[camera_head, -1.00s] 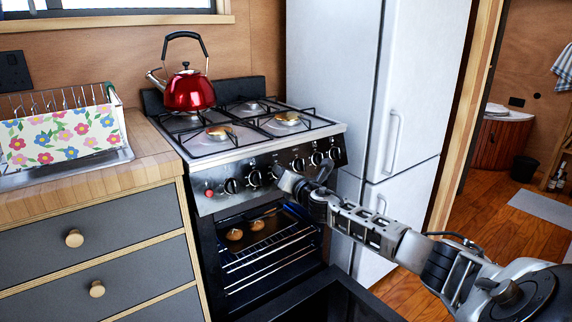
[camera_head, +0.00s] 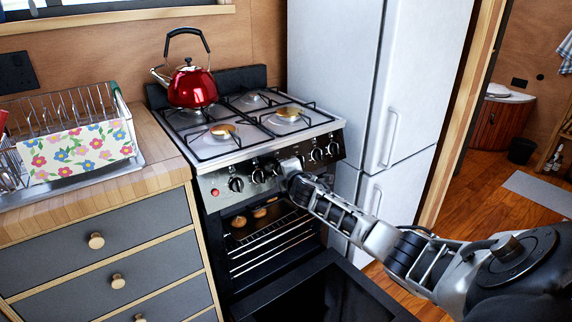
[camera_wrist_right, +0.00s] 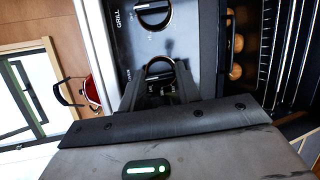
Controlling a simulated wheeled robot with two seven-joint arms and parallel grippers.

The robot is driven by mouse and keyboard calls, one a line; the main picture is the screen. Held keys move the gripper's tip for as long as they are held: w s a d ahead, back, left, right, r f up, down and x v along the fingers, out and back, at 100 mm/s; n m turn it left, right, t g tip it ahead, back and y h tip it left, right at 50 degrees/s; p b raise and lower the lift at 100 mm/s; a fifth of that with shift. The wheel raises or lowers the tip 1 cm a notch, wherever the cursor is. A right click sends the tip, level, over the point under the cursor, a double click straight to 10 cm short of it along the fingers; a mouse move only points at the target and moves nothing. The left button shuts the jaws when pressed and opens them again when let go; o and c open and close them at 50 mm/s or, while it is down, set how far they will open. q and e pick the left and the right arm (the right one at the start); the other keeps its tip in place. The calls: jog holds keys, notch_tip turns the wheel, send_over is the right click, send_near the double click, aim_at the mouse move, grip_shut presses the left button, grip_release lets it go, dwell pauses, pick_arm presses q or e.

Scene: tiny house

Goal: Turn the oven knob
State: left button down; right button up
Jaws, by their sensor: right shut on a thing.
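The oven (camera_head: 215,222) stands below a gas hob, with a row of black knobs along its front panel. My right gripper (camera_head: 283,170) is at the middle of that row and partly hides it. In the right wrist view, my right gripper's fingers (camera_wrist_right: 160,84) are shut around the sides of a black oven knob (camera_wrist_right: 160,66), beside a partly hidden label that seems to read OVEN. The grill knob (camera_wrist_right: 152,14), beside the printed word GRILL, is free. My left gripper is not in view.
The oven door (camera_head: 325,290) hangs open, with round baked items (camera_head: 239,221) on a rack inside. A red kettle (camera_head: 192,88) stands on the hob's back left. A dish rack (camera_head: 70,110) is on the left counter. A white fridge (camera_head: 340,70) stands at the right.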

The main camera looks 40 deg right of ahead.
pick_arm(q)
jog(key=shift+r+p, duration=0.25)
jog(key=shift+p, duration=0.15)
pick_arm(e)
jog(key=shift+r+m, duration=0.1)
jog(key=shift+m, duration=0.4)
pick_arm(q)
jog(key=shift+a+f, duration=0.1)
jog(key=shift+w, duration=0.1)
pick_arm(e)
jog(key=o, duration=1)
pick_arm(q)
jog(key=p, duration=0.1)
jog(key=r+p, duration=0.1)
jog(key=p, duration=0.1)
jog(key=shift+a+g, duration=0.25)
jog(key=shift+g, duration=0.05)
pick_arm(e)
jog(key=v, duration=1.6)
jog(key=shift+w+r, duration=0.1)
jog(key=shift+r, duration=0.05)
